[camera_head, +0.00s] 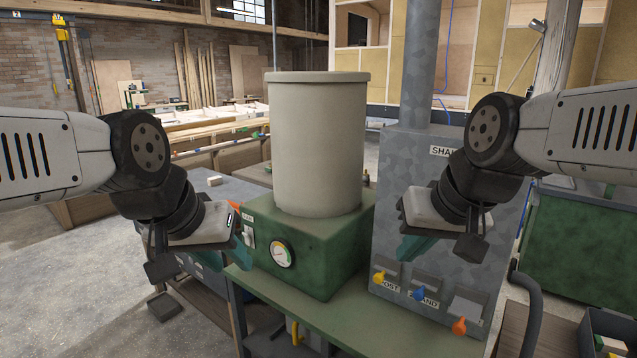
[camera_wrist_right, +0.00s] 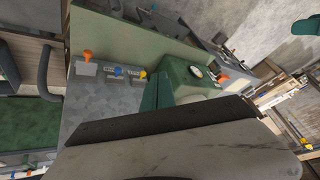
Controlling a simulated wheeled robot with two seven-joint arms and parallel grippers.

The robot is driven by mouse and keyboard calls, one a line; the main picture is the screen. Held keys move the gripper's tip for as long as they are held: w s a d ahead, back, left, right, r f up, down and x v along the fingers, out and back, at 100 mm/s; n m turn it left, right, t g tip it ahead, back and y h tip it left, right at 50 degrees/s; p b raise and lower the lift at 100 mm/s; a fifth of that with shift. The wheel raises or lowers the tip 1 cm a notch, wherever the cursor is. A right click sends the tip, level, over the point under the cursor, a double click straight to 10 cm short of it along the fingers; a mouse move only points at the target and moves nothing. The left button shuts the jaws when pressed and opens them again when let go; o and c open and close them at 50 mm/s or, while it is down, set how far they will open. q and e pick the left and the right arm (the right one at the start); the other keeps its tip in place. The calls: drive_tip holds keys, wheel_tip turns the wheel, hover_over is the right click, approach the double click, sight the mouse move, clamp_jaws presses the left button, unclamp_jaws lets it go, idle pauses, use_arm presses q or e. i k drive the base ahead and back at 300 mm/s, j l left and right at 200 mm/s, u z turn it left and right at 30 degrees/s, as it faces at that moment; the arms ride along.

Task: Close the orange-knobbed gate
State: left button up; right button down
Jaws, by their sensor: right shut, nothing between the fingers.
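The orange-knobbed gate (camera_head: 459,326) is at the lower right of the grey metal cabinet front in the head view. Its orange knob sits by a pale plate, and it also shows at the upper left of the right wrist view (camera_wrist_right: 87,56). I cannot tell how far the gate stands out. My right gripper (camera_head: 412,248) is shut and empty, in front of the cabinet, above and left of the orange knob and apart from it. My left gripper (camera_head: 240,255) is beside the green machine; its fingers are partly hidden.
Yellow (camera_head: 379,277) and blue (camera_head: 419,293) knobs are left of the orange one. A green machine (camera_head: 325,262) with a gauge and a beige drum (camera_head: 318,145) stands left of the cabinet. A dark pipe (camera_head: 530,305) bends down to the right.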

sight(461, 323)
drive_tip(key=k+j+z, duration=0.15)
drive_tip(key=z, duration=1.1)
